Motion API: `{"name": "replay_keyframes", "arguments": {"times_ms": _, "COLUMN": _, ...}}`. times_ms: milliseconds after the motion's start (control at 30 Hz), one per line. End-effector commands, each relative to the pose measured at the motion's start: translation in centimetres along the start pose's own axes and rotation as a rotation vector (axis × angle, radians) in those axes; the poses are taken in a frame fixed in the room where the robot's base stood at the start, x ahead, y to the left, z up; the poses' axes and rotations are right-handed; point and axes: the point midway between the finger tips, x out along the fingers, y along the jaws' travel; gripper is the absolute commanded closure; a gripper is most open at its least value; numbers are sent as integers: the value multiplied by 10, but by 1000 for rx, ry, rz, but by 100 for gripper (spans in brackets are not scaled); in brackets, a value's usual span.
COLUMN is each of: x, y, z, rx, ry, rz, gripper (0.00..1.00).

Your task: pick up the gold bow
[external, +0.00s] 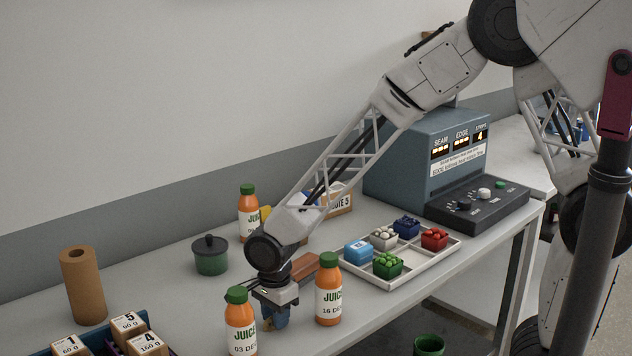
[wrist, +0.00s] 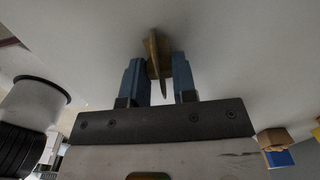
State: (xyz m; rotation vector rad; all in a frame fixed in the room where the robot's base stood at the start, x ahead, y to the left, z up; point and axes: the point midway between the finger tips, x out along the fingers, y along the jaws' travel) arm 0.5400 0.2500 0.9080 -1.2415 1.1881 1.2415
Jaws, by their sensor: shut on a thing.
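The gold bow (wrist: 158,58) shows in the wrist view as a gold-brown piece with a thin upright edge, between the two blue fingers of my gripper (wrist: 160,75). My gripper is shut on it. In the external view my gripper (external: 275,316) points down low over the table, between two orange juice bottles. The bow is mostly hidden there by the fingers. I cannot tell whether the bow touches the table.
Juice bottles stand close by, at the front left (external: 240,325) and right (external: 329,292) of my gripper. A white tray (external: 418,264) with small coloured boxes, a green pot (external: 210,258), a brown roll (external: 83,287) and a blue machine (external: 415,165) are also on the table (external: 150,292).

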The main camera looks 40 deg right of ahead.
Motion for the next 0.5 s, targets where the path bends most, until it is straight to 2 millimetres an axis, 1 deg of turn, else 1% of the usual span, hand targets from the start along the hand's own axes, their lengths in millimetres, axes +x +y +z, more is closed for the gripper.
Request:
{"name": "replay_keyframes", "arguments": {"times_ms": 333, "x": -2, "y": 0, "z": 0, "rx": 0, "ry": 0, "rz": 0, "gripper": 96}}
{"name": "replay_keyframes", "arguments": {"times_ms": 500, "x": -14, "y": 0, "z": 0, "rx": 0, "ry": -1, "rz": -1, "gripper": 96}}
